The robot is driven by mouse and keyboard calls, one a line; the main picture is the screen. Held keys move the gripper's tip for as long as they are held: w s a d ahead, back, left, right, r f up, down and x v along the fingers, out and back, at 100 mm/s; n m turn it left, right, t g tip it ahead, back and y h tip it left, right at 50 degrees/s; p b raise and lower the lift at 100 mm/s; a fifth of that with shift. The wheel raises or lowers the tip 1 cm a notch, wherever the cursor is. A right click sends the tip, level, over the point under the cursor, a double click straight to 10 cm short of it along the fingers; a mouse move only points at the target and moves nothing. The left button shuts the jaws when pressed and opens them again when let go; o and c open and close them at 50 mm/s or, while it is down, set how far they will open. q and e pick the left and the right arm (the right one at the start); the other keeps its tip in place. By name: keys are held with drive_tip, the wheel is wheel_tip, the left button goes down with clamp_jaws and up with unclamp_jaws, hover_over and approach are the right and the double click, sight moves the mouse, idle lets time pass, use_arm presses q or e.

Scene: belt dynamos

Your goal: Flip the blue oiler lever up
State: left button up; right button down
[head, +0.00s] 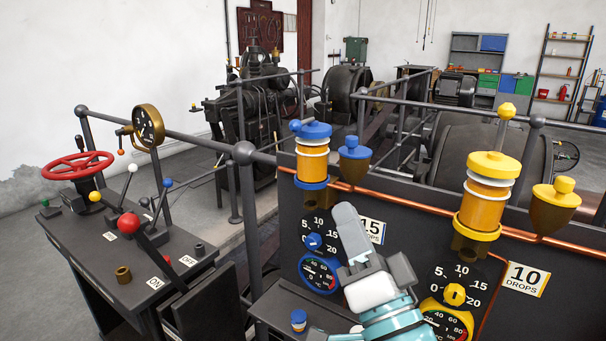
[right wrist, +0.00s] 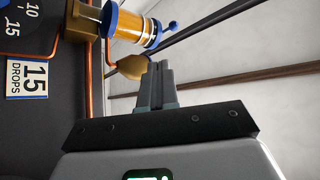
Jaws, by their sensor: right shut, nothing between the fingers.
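The blue oiler (head: 312,165) is an amber glass cylinder with blue cap and base on the dark panel. Its lever, with a blue ball (head: 295,125), lies flat on the cap, pointing left. The oiler also shows sideways at the top of the right wrist view (right wrist: 130,26). My right gripper (head: 346,212) is shut and empty, in front of the panel, below and right of the blue oiler and apart from it. Its closed fingers (right wrist: 160,72) show in the right wrist view. My left gripper is not in view.
A blue-lidded brass cup (head: 353,162) stands right of the blue oiler. A yellow oiler (head: 487,195) with its lever upright stands further right. A copper pipe (head: 400,205) runs along the panel. A console (head: 135,240) with a red wheel and levers is at left.

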use_arm(q)
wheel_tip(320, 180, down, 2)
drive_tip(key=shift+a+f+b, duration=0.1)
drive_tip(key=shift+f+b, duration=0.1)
drive_tip(key=shift+b, duration=0.45)
use_arm(e)
drive_tip(key=shift+s+a+n+y, duration=0.15)
drive_tip(key=shift+s+a+y, duration=0.2)
drive_tip(key=shift+s, duration=0.2)
drive_tip(key=shift+s+a+n+y, duration=0.15)
drive_tip(key=shift+s+a+y, duration=0.2)
drive_tip(key=shift+s, duration=0.2)
drive_tip(key=shift+d, duration=0.1)
drive_tip(key=p, duration=0.4)
approach(298, 131)
drive_tip(key=x, duration=0.5)
drive_tip(key=shift+w+r, duration=0.15)
drive_tip(key=shift+r, duration=0.05)
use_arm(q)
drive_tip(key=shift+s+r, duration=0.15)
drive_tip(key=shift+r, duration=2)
use_arm(e)
drive_tip(key=shift+w+a+r, duration=0.3)
drive_tip(key=shift+w, duration=0.25)
